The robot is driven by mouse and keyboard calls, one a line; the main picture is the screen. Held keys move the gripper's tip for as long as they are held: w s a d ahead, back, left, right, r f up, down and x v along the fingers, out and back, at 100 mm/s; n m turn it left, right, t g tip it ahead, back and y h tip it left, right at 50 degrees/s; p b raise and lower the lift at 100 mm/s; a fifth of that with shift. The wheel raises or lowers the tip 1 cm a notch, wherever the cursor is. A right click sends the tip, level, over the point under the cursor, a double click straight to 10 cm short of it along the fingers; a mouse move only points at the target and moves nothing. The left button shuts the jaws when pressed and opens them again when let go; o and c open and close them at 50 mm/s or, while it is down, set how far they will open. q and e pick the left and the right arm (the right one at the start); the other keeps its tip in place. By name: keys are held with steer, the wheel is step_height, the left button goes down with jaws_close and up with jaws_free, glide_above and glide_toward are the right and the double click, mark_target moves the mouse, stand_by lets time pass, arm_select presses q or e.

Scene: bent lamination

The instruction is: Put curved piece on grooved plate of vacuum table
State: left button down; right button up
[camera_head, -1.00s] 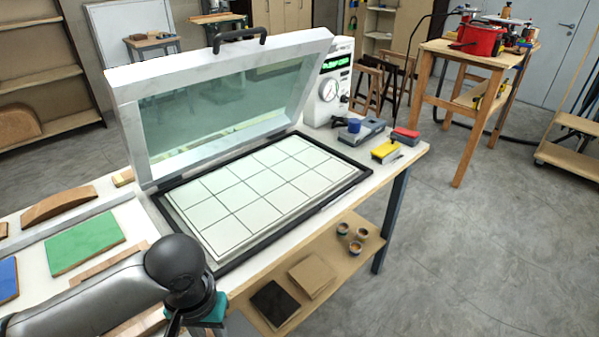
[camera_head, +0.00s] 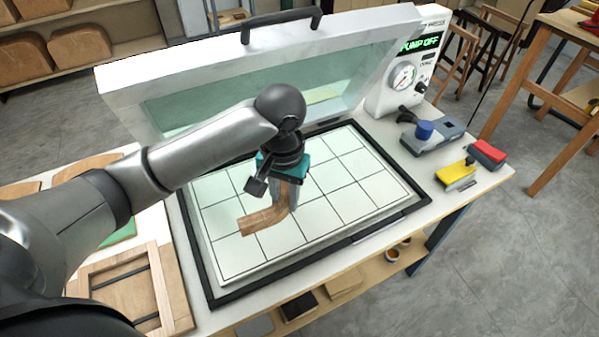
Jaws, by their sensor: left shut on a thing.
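The curved piece (camera_head: 264,219) is a bent strip of brown layered wood. My left gripper (camera_head: 284,190) is shut on its upper end, and its lower end points to the left. The piece is over the middle of the white grooved plate (camera_head: 350,210); I cannot tell whether it touches the plate. The plate lies inside the black frame of the vacuum table (camera_head: 400,219). The lid (camera_head: 180,80) with its clear window stands open behind the plate. My right gripper is not in view.
The pump unit (camera_head: 407,75) at the back right reads "PUMP OFF". A wooden frame (camera_head: 125,285) lies at the front left.

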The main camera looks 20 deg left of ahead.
arm_select(q)
steer(key=w+r+p, duration=0.1)
steer(key=r, duration=0.1)
steer(key=w+a+r+p, duration=0.1)
steer(key=r, duration=0.2)
steer(key=w+r+p, duration=0.1)
steer(key=r, duration=0.2)
steer(key=shift+w+a+r+p, duration=0.15)
steer(key=shift+w+p, duration=0.2)
steer(key=shift+p, duration=0.05)
steer(key=shift+w, duration=0.1)
steer(key=b, duration=0.3)
glide_above(288, 220)
step_height(288, 220, down, 15)
steer(key=shift+f, duration=0.15)
step_height(288, 220, down, 4)
steer(key=shift+f+b, duration=0.1)
steer(key=shift+b, duration=0.2)
steer(key=shift+f, duration=0.1)
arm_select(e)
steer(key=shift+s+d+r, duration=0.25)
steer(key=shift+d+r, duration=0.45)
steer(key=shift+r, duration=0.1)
arm_select(q)
steer(key=shift+f, duration=0.15)
steer(key=c, duration=0.6)
jaws_free()
